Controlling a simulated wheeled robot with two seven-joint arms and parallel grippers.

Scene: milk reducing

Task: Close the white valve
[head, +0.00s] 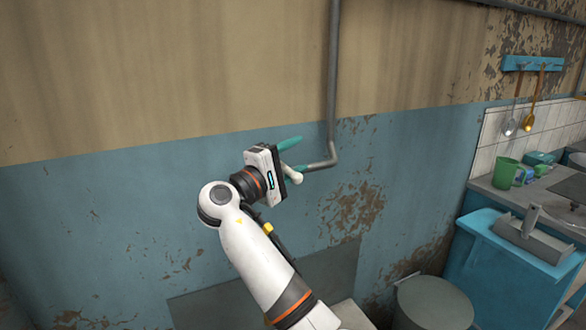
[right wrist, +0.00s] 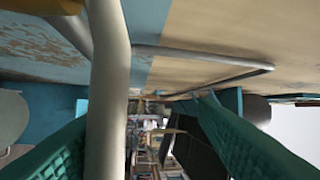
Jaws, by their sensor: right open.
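My right gripper (head: 300,154) is at the blue and tan wall, with its two teal fingers apart. A small cream-white piece (head: 292,174), probably the white valve's handle, shows by the lower finger. The gripper hides most of the valve. In the right wrist view, a thick pale bar (right wrist: 107,90) runs from top to bottom between the open fingers (right wrist: 150,105), close to the left one. I cannot tell whether it touches that finger. My left gripper is not in view.
A grey pipe (head: 332,80) comes down the wall and bends left toward the gripper. Utensils hang from a blue rack (head: 533,63).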

